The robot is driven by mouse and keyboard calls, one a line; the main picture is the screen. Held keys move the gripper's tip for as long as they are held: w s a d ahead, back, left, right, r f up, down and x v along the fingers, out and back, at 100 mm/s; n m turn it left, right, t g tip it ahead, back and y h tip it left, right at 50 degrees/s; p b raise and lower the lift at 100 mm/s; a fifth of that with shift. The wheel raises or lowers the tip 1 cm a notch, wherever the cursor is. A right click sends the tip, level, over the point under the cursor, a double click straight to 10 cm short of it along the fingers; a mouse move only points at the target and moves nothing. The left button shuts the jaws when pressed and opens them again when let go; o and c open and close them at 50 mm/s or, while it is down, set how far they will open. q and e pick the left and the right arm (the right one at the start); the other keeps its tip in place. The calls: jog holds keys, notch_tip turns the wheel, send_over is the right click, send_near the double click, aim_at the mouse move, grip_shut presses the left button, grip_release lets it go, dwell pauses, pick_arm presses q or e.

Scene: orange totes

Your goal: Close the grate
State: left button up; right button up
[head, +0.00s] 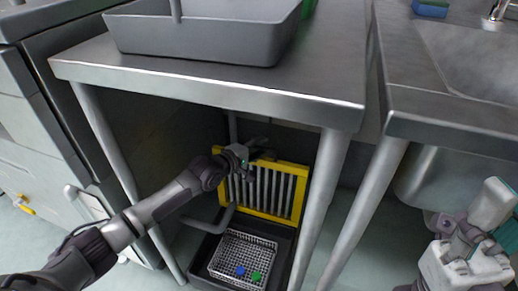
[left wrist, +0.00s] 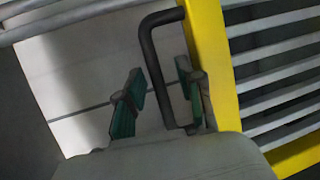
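The grate (head: 264,188) has a yellow frame and grey bars. It stands under the steel table in the head view, and its frame and bars fill the right of the left wrist view (left wrist: 212,65). A dark bent handle (left wrist: 150,62) is fixed to the frame's edge. My left gripper (head: 246,160) is at the grate's upper left. In the left wrist view its two green-padded fingers (left wrist: 160,95) are apart, with the handle's bar between them; I cannot tell if they touch it.
A dark tray (head: 200,265) with a wire basket (head: 243,238) sits below the grate, holding a blue and a green item. Table legs (head: 322,205) stand close on both sides. A grey tub (head: 200,38) is on the steel table (head: 220,92). A sink (head: 475,60) is at right.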

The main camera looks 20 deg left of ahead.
pick_arm(q)
grip_shut()
jog(key=shift+s, duration=0.15)
